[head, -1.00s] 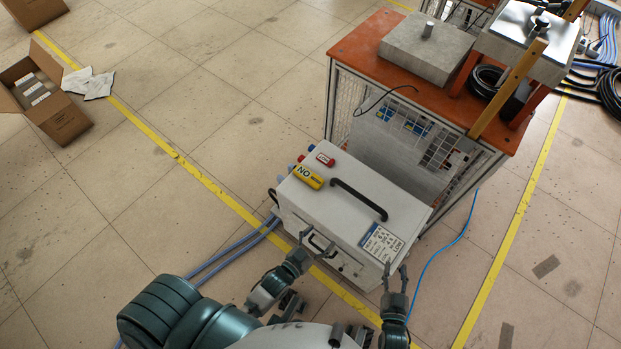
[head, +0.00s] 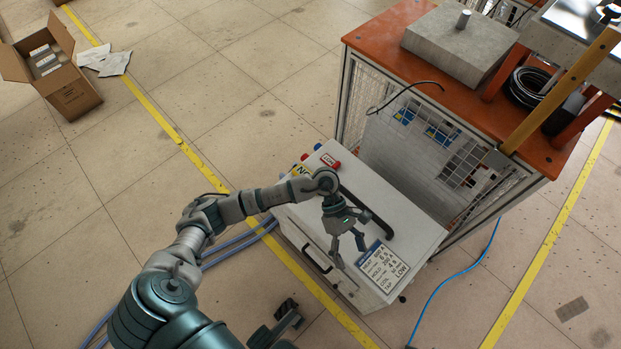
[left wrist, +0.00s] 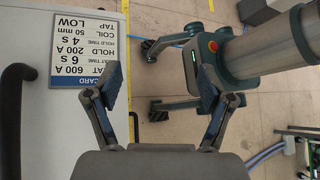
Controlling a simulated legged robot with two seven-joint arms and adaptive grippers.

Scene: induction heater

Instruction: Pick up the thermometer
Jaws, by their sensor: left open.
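I cannot make out a thermometer for certain in any view. My right gripper is not in view.
A black handle (head: 371,214) stands up from the cabinet top, close to my left gripper. Behind stands a caged bench with an orange top (head: 385,55). A blue cable (head: 455,275) runs on the floor at right.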

